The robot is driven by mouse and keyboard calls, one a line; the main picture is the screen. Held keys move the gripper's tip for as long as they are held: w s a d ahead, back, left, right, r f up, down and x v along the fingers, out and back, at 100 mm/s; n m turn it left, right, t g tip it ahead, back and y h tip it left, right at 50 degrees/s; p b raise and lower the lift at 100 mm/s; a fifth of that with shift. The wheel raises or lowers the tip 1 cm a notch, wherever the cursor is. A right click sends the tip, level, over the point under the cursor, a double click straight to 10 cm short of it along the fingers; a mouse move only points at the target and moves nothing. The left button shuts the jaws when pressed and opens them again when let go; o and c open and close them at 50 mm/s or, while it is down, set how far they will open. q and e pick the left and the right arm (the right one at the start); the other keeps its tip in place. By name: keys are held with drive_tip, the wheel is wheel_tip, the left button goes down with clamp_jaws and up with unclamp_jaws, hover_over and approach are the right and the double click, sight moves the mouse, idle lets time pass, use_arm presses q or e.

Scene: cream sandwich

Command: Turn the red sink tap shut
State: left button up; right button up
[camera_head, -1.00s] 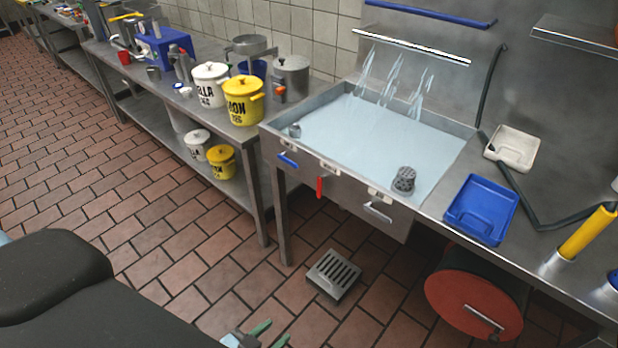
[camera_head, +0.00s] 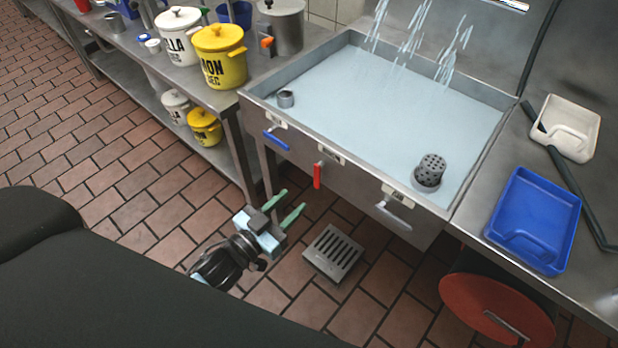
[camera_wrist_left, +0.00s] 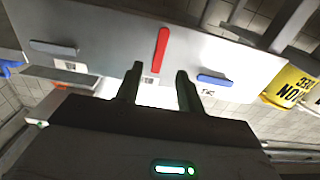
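The red tap (camera_head: 317,175) is a lever hanging straight down on the sink's steel front, between a blue lever (camera_head: 276,140) on its left and a grey lever (camera_head: 393,216) on its right. The sink (camera_head: 390,110) is full of pale water. My left gripper (camera_head: 287,206) is open and empty, low in front of the sink, apart from the red tap. In the left wrist view the red tap (camera_wrist_left: 161,50) lies beyond the open fingers (camera_wrist_left: 158,88), with the blue lever (camera_wrist_left: 214,80) to the right. My right gripper is not in view.
Water streams (camera_head: 410,40) fall into the sink at the back. A blue tray (camera_head: 535,215) and a white tray (camera_head: 568,128) lie on the counter at right. A floor drain (camera_head: 333,253) and a red round lid (camera_head: 497,312) are below. Yellow and white pots stand at left.

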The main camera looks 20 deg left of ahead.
sight(316, 179)
use_arm(q)
drive_tip(key=shift+x, duration=3.85)
drive_tip(key=shift+c, duration=0.5)
clamp_jaws()
